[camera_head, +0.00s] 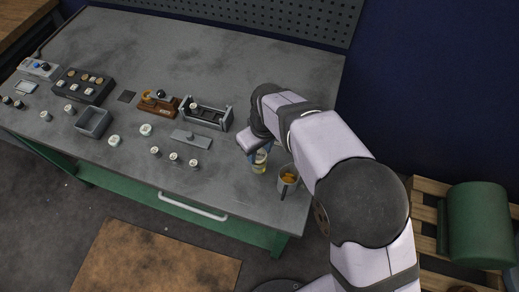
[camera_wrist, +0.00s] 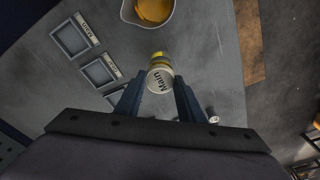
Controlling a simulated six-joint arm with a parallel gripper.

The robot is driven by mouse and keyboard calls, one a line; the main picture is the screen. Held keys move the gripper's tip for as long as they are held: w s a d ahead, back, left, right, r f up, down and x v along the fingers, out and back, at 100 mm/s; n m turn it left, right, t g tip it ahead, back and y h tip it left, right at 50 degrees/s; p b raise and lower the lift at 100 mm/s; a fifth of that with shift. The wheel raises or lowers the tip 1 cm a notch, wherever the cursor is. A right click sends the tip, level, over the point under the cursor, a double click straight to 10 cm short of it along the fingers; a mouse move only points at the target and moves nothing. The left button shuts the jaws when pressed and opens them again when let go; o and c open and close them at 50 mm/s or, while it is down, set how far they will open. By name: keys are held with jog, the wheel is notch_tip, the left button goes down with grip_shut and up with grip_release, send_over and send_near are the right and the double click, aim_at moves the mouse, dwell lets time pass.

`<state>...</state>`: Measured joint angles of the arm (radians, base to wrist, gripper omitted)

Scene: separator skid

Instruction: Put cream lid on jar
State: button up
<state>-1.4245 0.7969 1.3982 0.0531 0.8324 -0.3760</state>
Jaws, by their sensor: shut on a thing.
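A cream lid marked "Main" (camera_wrist: 160,80) sits between the fingertips of my gripper (camera_wrist: 160,90), which is shut on it. Just beyond the lid, a yellow-amber band (camera_wrist: 160,56) of the jar shows in the wrist view. The lid overlaps the jar there; whether it is seated or just above it I cannot tell. In the head view the jar (camera_head: 260,162) stands near the table's front right, with amber low in it and a pale label. My gripper (camera_head: 256,148) is over it, and the lid is largely hidden there.
A grey jug (camera_head: 288,180) of amber liquid stands close right of the jar, near the table edge. Square marked frames (camera_wrist: 100,72) lie beside the jar. A grey rack (camera_head: 208,112), a flat handled plate (camera_head: 191,139), several small pale pieces and a grey tray (camera_head: 93,122) stand left.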

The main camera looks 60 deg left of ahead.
jog(key=shift+f+b, duration=0.4)
jog(key=shift+f, duration=0.25)
jog(key=o, duration=1.4)
jog(key=shift+r, duration=0.1)
jog(key=shift+r+p, duration=2.65)
jog(key=shift+r, duration=0.8)
